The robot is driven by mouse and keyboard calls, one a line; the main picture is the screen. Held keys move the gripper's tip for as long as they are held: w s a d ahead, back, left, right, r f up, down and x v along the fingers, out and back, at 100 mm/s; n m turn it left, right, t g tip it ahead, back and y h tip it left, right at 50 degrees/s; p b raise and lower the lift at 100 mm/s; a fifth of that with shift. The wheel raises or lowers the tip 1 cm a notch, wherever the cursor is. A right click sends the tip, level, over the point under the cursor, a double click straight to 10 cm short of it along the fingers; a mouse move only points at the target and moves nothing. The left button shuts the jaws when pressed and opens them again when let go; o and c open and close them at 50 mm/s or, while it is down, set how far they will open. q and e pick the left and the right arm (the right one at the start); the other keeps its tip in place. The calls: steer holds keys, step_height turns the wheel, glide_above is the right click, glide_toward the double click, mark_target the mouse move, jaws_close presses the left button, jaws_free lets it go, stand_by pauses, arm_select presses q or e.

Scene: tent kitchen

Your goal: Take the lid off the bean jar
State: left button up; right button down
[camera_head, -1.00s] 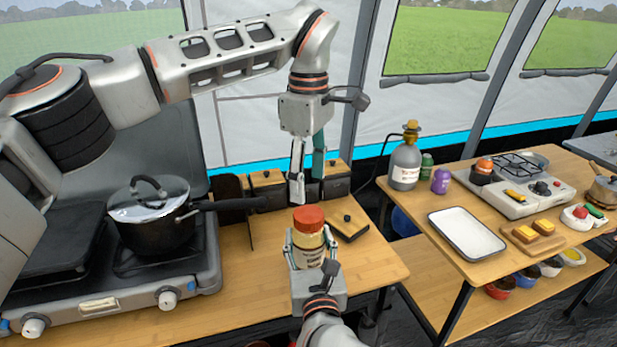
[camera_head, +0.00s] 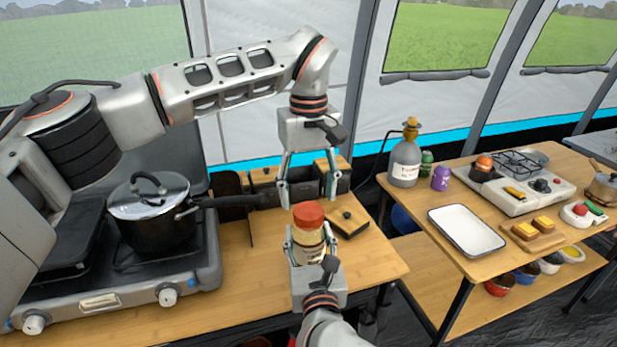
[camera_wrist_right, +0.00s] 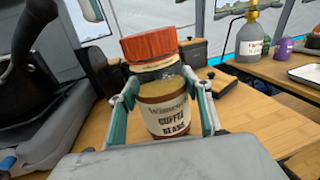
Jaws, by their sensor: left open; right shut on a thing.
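The bean jar (camera_head: 307,248) is a glass jar with a cream label and an orange-red lid (camera_head: 308,214) on top. My right gripper (camera_head: 306,246) is shut around the jar's body and holds it upright. In the right wrist view the jar (camera_wrist_right: 165,108) stands between both fingers, and the lid (camera_wrist_right: 149,44) sits on it above a pale neck. My left gripper (camera_head: 307,196) points down above the lid, with its fingers spread on either side and nothing between them. Its tips are close to the lid's height; contact cannot be told.
A black pot (camera_head: 155,228) with a glass lid stands on the stove (camera_head: 110,290) at left. Small wooden-lidded boxes stand behind the jar, one lid (camera_head: 350,221) near it.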

mark_target(308, 210)
arm_select(q)
steer(key=shift+f, duration=2)
steer(key=shift+c, duration=0.4)
